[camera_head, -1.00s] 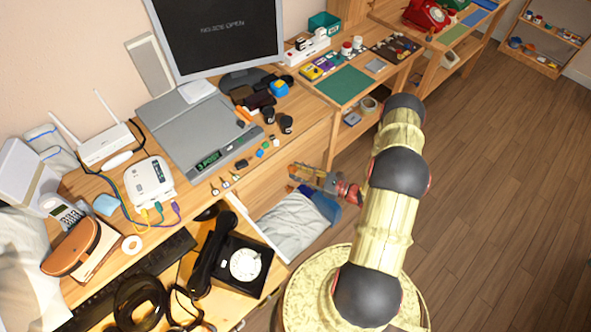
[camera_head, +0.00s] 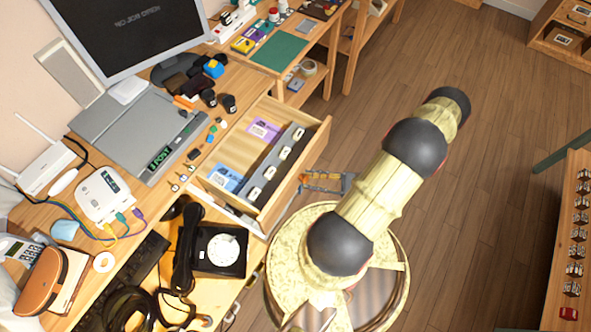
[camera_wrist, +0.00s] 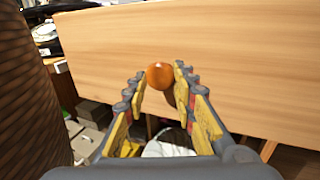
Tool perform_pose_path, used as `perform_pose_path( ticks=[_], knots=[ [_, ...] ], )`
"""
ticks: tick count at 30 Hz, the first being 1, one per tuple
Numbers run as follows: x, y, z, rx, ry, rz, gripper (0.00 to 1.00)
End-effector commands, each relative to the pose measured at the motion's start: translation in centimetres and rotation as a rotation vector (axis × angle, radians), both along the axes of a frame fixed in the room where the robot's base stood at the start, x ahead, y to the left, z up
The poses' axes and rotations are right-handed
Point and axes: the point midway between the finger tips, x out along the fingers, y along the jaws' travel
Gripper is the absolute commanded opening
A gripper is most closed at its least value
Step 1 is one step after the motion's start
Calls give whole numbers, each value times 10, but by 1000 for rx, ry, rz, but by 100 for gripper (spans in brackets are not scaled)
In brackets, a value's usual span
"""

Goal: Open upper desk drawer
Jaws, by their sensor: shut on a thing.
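The upper desk drawer (camera_head: 318,140) is pulled well out from the desk in the head view, with its inside showing. In the wrist view its plain wooden front (camera_wrist: 230,70) fills the upper part. A round orange-brown drawer knob (camera_wrist: 160,76) sits on that front. My gripper (camera_wrist: 161,82) is shut on the knob, its yellow-padded fingers on either side of it. My gripper (camera_head: 328,182) also shows in the head view, just outside the drawer front and partly hidden by my arm.
The drawer holds a purple packet (camera_head: 264,130), a blue packet (camera_head: 226,177) and a dark divider with white labels. A black dial phone (camera_head: 220,250) stands on the lower-left surface. Open wooden floor (camera_head: 470,180) lies to the right.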

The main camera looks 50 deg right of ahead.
Motion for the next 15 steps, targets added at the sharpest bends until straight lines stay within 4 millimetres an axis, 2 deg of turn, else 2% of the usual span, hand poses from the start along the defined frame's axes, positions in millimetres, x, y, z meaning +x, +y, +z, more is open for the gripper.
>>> perform_pose_path(
  ticks=[3,6,15],
  knots=[
    [-21,-5,0,-1,1,-5,0],
    [-33,-7,-1,-1,1,-3,0],
    [-49,-10,0,1,1,-1,0]
  ],
)
